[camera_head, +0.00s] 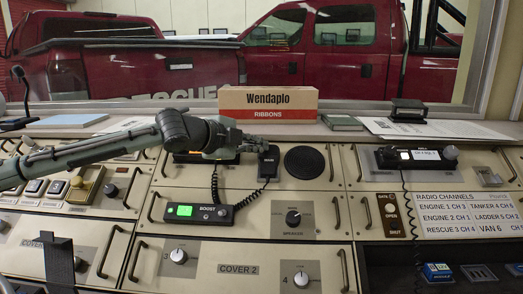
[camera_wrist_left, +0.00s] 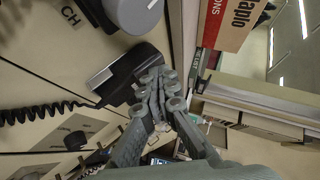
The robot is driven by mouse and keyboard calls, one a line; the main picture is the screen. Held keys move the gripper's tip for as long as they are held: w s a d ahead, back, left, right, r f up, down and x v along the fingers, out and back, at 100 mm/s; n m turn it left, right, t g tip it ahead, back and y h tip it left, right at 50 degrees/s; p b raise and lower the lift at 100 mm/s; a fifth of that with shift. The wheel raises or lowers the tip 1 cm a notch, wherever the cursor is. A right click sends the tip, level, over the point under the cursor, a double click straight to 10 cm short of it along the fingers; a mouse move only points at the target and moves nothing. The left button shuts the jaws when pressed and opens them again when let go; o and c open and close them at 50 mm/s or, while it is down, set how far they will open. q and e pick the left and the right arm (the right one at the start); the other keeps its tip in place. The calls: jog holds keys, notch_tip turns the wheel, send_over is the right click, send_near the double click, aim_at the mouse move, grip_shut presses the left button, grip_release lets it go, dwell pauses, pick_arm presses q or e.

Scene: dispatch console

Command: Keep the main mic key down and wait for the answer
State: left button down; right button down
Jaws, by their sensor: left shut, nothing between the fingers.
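A black hand mic (camera_head: 268,161) with a coiled cord sits on the upper console panel, left of a round black speaker. In the left wrist view the mic (camera_wrist_left: 128,72) shows a pale grey bar on its side. My left gripper (camera_head: 240,140) reaches in from the left, just left of and behind the mic. Its fingers are shut and empty. In the left wrist view the fingertips (camera_wrist_left: 158,84) overlap the mic's edge. I cannot tell whether they touch it or press a key. No label names this mic as main. My right gripper is not in view.
A radio with a green display (camera_head: 196,214) sits below. A round speaker (camera_head: 305,163) is right of the mic. A Wendaplo ribbons box (camera_head: 268,103) stands on the ledge behind. Another radio (camera_head: 415,157) is at right. Handles and knobs stick up from the panels.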

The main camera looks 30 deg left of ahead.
pick_arm(q)
jog(key=shift+s+d+r+b, duration=0.2)
jog(key=shift+s+r+b, duration=0.15)
jog(key=shift+r, duration=0.3)
jog(key=shift+r, duration=0.1)
jog(key=shift+s+d+r+b, duration=0.2)
jog(key=shift+s+r+b, duration=0.2)
jog(key=shift+r+b, duration=0.15)
jog(key=r, duration=0.1)
jog(key=s+d+r, duration=0.1)
jog(key=r, duration=0.1)
jog(key=shift+s, duration=0.3)
jog(key=shift+f, duration=0.1)
